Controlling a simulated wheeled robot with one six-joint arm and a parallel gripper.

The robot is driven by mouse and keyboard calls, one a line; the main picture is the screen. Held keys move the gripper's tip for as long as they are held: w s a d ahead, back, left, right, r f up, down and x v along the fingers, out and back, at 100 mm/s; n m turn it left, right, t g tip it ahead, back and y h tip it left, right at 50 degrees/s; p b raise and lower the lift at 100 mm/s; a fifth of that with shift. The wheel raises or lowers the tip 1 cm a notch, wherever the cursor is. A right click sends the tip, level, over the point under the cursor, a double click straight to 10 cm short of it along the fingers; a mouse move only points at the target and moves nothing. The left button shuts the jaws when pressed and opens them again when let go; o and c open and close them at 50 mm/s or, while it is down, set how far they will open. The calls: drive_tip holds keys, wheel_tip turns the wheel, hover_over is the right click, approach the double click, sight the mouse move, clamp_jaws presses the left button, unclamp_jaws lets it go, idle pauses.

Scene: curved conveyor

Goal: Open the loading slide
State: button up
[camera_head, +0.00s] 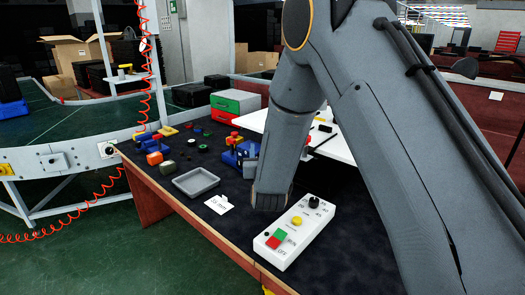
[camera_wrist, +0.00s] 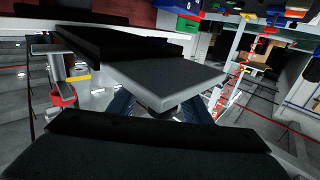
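I cannot pick out the loading slide for certain in either view. A blue fixture with yellow and red parts (camera_head: 236,150) stands on the dark tabletop (camera_head: 185,150) in the head view, partly behind my arm. White flat panels (camera_head: 338,146) lie behind my arm. The end of my arm reaches down beside a white control box (camera_head: 297,232), and my fingertips are hidden there. In the wrist view, large dark and grey slabs fill the middle and bottom; I cannot tell whether they are my fingers or how far apart they are.
The control box has green, red and yellow buttons and a black knob. A grey tray (camera_head: 196,182) and a white label card (camera_head: 219,204) lie left of my arm. Small colored parts and a green-and-red case (camera_head: 235,104) sit farther back. A curved conveyor (camera_head: 60,158) runs at left.

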drive_tip(key=shift+s, duration=0.15)
drive_tip(key=s, duration=0.2)
drive_tip(key=s+b, duration=0.1)
drive_tip(key=s, duration=0.2)
drive_tip(key=s+d+b, duration=0.1)
drive_tip(key=s, duration=0.1)
drive_tip(key=shift+s, duration=0.25)
drive_tip(key=shift+a, duration=0.1)
